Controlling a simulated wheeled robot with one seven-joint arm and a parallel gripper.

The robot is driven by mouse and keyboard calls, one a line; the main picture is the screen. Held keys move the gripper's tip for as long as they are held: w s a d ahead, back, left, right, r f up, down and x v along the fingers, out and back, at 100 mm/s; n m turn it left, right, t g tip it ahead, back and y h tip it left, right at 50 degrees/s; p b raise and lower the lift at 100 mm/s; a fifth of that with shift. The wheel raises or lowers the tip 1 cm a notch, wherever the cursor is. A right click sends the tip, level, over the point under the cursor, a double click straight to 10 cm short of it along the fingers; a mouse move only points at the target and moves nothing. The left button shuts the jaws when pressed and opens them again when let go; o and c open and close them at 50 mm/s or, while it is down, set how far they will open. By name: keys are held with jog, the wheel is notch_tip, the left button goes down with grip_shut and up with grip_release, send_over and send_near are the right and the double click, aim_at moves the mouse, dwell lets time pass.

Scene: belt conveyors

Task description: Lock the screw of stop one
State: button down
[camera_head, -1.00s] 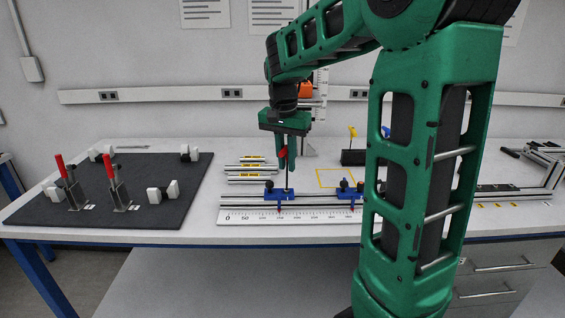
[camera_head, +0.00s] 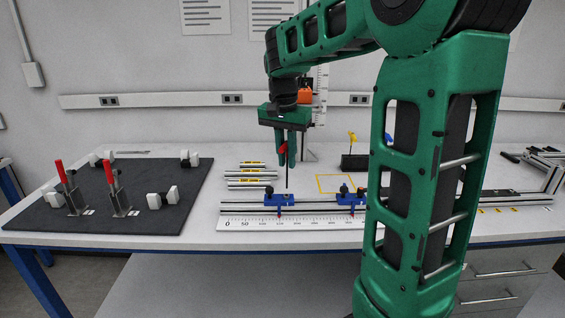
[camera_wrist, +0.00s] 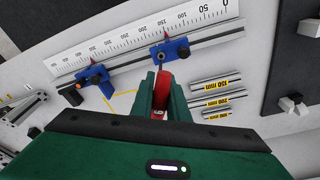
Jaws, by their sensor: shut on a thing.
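My gripper (camera_head: 287,163) is shut on a red-handled tool (camera_head: 283,149) with a thin dark shaft pointing straight down. In the wrist view the red handle (camera_wrist: 163,78) sits between the green fingers. The shaft stands over the left blue stop (camera_head: 280,200) on the rail; its tip is close to the stop's top. I cannot tell whether it touches or sits in the screw. In the wrist view this stop (camera_wrist: 170,50) is just beyond the fingers. A second blue stop (camera_head: 350,198) is further right on the rail, and also shows in the wrist view (camera_wrist: 92,76).
A white ruler (camera_head: 245,223) runs along the front of the rail (camera_head: 235,206). Labelled bars (camera_head: 250,184) lie behind it, beside a yellow outline (camera_head: 340,191). A dark mat (camera_head: 125,215) with red-handled clamps (camera_head: 118,195) is on the left. A black block (camera_head: 354,162) stands behind.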

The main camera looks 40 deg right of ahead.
jog(key=shift+r, duration=1.95)
